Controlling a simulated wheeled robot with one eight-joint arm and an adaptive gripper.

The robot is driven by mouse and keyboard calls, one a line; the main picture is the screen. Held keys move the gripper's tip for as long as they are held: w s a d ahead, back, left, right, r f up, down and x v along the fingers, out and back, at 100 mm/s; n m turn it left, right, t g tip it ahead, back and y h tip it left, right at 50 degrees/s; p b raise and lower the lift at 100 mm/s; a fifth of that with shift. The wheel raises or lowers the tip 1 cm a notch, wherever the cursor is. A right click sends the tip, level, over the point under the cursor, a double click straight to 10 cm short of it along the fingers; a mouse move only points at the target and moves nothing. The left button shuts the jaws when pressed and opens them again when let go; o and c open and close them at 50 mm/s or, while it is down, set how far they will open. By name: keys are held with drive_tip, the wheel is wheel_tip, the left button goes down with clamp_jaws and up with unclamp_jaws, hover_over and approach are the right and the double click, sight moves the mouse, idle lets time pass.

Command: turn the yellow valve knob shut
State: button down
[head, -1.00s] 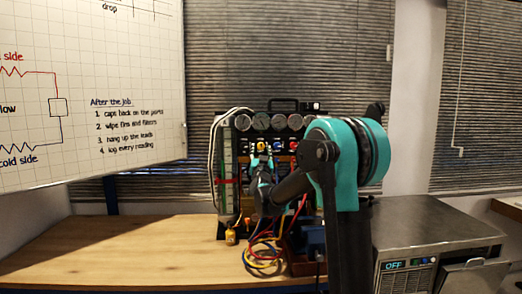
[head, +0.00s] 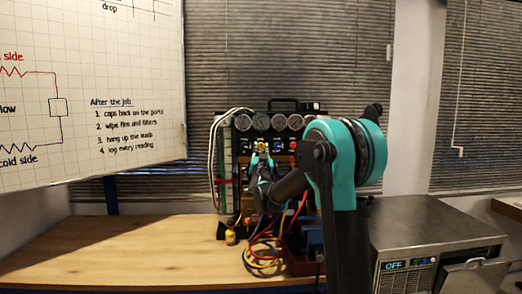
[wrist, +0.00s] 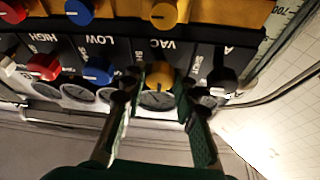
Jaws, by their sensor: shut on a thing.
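The yellow valve knob (wrist: 160,76) is on the dark VAC panel in the wrist view, between the two fingers of my gripper (wrist: 160,92). The fingers flank it on both sides and are shut on it; the exact contact is hard to see. In the head view, my gripper (head: 262,160) is at the front of the gauge rig, with a small yellow spot, the knob (head: 262,147), at its tip. A white pointer line on the knob is too small to read with certainty.
Another yellow knob (wrist: 164,14) sits on a yellow strip, with blue (wrist: 78,12) and red knobs along it. Round gauges (head: 261,122) line the rig's top. Coloured hoses (head: 262,250) lie on the bench (head: 120,250), whose left side is clear. A grey machine (head: 435,240) stands right.

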drive_tip(key=shift+m, duration=0.3)
drive_tip(key=m+h, duration=0.1)
drive_tip(key=m, duration=0.1)
drive_tip(key=m+h, duration=0.1)
drive_tip(key=m, duration=0.2)
drive_tip(key=shift+a+g+h, duration=0.15)
drive_tip(key=shift+g+h, duration=0.15)
drive_tip(key=shift+g, duration=0.1)
drive_tip(key=m+g+h, duration=0.1)
drive_tip(key=m, duration=0.2)
drive_tip(key=m+g+h, duration=0.1)
drive_tip(key=m, duration=0.3)
drive_tip(key=shift+r, duration=0.15)
drive_tip(key=m+g, duration=0.1)
drive_tip(key=m, duration=0.1)
drive_tip(key=m+g, duration=0.1)
drive_tip(key=m, duration=0.2)
drive_tip(key=shift+a+r+h, duration=0.1)
drive_tip(key=shift+h, duration=0.3)
drive_tip(key=shift+m+g, duration=0.7)
drive_tip(key=shift+m, duration=1.1)
drive_tip(key=shift+y, duration=0.3)
drive_tip(key=c, duration=1.2)
unclamp_jaws()
drive_tip(key=shift+r, duration=0.1)
drive_tip(key=shift+o, duration=0.2)
drive_tip(key=shift+s, duration=0.1)
